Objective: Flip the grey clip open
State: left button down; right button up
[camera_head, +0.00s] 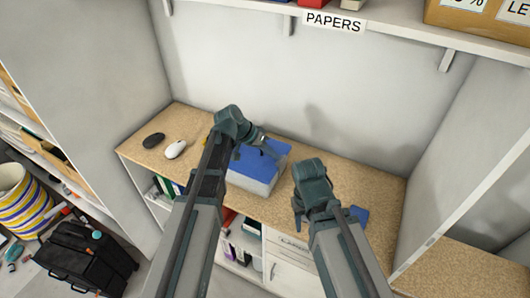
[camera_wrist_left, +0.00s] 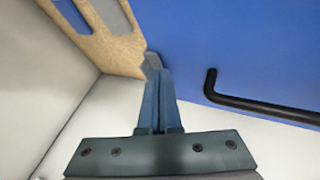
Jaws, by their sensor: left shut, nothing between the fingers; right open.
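A box with a blue lid (camera_head: 247,166) and a pale grey body (camera_head: 262,187) stands on the wooden worktop. The blue surface (camera_wrist_left: 240,45) fills the upper right of the left wrist view, with a black bent handle (camera_wrist_left: 265,108) on it. My left gripper (camera_head: 268,148) is over the far part of the lid. In its wrist view the left gripper (camera_wrist_left: 154,75) is shut and empty. A small grey piece (camera_wrist_left: 152,61) shows at its fingertips by the blue edge; I cannot tell whether it is the clip. My right gripper (camera_head: 298,212) is open, right of the box.
A black mouse (camera_head: 153,140) and a white mouse (camera_head: 175,149) lie on the worktop (camera_head: 195,125) at the left. A small blue item (camera_head: 359,215) lies right of my right arm. A shelf marked PAPERS (camera_head: 334,22) hangs above.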

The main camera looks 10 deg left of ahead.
pick_arm(q)
jog(key=shift+d, duration=0.2)
jog(key=shift+s+d, duration=0.1)
